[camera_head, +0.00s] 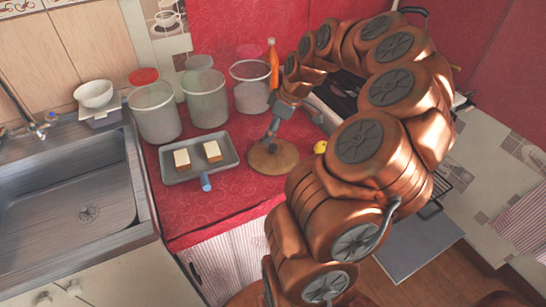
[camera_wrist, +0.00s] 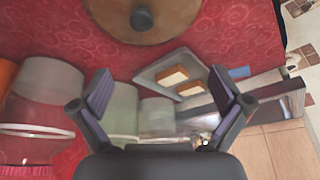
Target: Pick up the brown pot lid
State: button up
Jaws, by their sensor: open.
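The brown pot lid (camera_head: 272,158) is a flat round disc lying on the red oilcloth counter. Its near edge and dark round knob (camera_wrist: 141,19) show at the top of the wrist view, where the frame cuts off the rest. My gripper (camera_head: 270,138) appears above or just behind the lid in the head view, partly covering it. In the wrist view my gripper (camera_wrist: 162,88) has its two fingers spread wide with nothing between them. The lid lies beyond the fingertips there. Whether any finger touches the lid cannot be told.
A grey tray (camera_head: 199,174) with two white-topped brown blocks lies left of the lid, a blue cylinder (camera_head: 206,182) at its edge. Several clear canisters (camera_head: 205,97) and an orange bottle (camera_head: 273,65) stand behind. A small yellow object (camera_head: 320,147) lies right. The sink (camera_head: 65,190) is far left.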

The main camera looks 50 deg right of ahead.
aim_at(274, 146)
jog(key=d+f, duration=0.1)
jog(key=s+d, duration=0.1)
jog(key=d, duration=0.1)
jog(key=shift+f, duration=0.35)
jog(key=shift+w+f, duration=0.1)
jog(key=shift+f, duration=0.2)
jog(key=shift+p+x, duration=1.15)
jog(key=shift+x, duration=2.45)
jog(key=c, duration=1.3)
jog(key=shift+s+a+f, duration=0.1)
jog(key=shift+s, duration=0.1)
grip_shut()
